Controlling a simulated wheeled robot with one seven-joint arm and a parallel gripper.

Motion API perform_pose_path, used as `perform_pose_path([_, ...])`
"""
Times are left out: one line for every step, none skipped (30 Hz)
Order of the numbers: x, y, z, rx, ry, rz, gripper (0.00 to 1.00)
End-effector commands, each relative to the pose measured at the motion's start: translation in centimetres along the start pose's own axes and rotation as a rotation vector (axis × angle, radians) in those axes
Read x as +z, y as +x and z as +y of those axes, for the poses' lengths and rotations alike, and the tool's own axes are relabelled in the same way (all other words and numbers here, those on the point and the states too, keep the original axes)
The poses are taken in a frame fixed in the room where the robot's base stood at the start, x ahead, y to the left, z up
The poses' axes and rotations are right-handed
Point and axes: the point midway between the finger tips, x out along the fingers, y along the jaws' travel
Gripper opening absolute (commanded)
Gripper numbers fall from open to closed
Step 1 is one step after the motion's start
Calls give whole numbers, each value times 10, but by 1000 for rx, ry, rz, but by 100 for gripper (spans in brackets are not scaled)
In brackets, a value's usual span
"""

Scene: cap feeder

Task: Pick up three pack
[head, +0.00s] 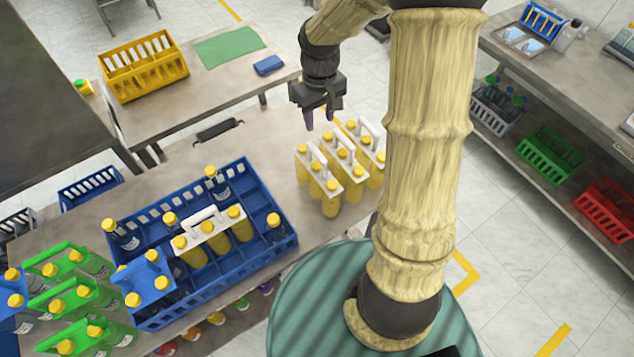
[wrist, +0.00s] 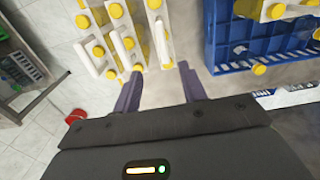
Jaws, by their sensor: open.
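White-handled packs of yellow-capped bottles stand upright side by side on the table; I make out a left pack (head: 318,172), a middle pack (head: 342,158) and a right pack (head: 369,143). My gripper (head: 319,119) hangs above and just behind them, open and empty. In the wrist view the gripper (wrist: 160,68) has its fingers apart, with the packs (wrist: 158,32) beyond the fingertips. Another white-handled pack (head: 212,233) sits in the blue crate (head: 272,199), left of the group; part of this pack also shows in the wrist view (wrist: 285,8).
Green packs (head: 72,292) and a blue pack (head: 148,283) stand at the lower left. Single dark bottles (head: 217,186) stand in the blue crate. A yellow crate (head: 145,72) is on the back table. Bare tabletop (head: 262,146) lies between crate and packs.

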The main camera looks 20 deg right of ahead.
Motion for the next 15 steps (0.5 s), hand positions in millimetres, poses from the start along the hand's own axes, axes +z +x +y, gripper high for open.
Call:
perform_pose_path([0,4,0,-1,-1,-3,42])
perform_pose_path([0,8,0,-2,-1,-3,42])
perform_pose_path([1,14,0,-2,-1,-5,42])
perform_pose_path([1,18,-1,-2,-1,-4,42])
perform_pose_path([1,24,-1,-3,-1,-6,42])
perform_pose_path([1,31,-1,-3,-2,-6,42])
perform_pose_path([1,36,-1,-2,-2,-5,42])
perform_pose_path([1,41,-1,-3,-1,-6,42])
perform_pose_path([1,48,-1,-3,-2,-4,42])
perform_pose_path([1,53,-1,-2,-2,-5,42])
perform_pose_path([1,58,-1,-2,-1,-4,42])
perform_pose_path([1,64,-1,-3,-1,-5,42])
perform_pose_path([1,69,-2,-3,-3,-5,42])
perform_pose_path([1,74,-2,-2,-2,-5,42])
perform_pose_path([1,80,-1,-2,-1,-5,42])
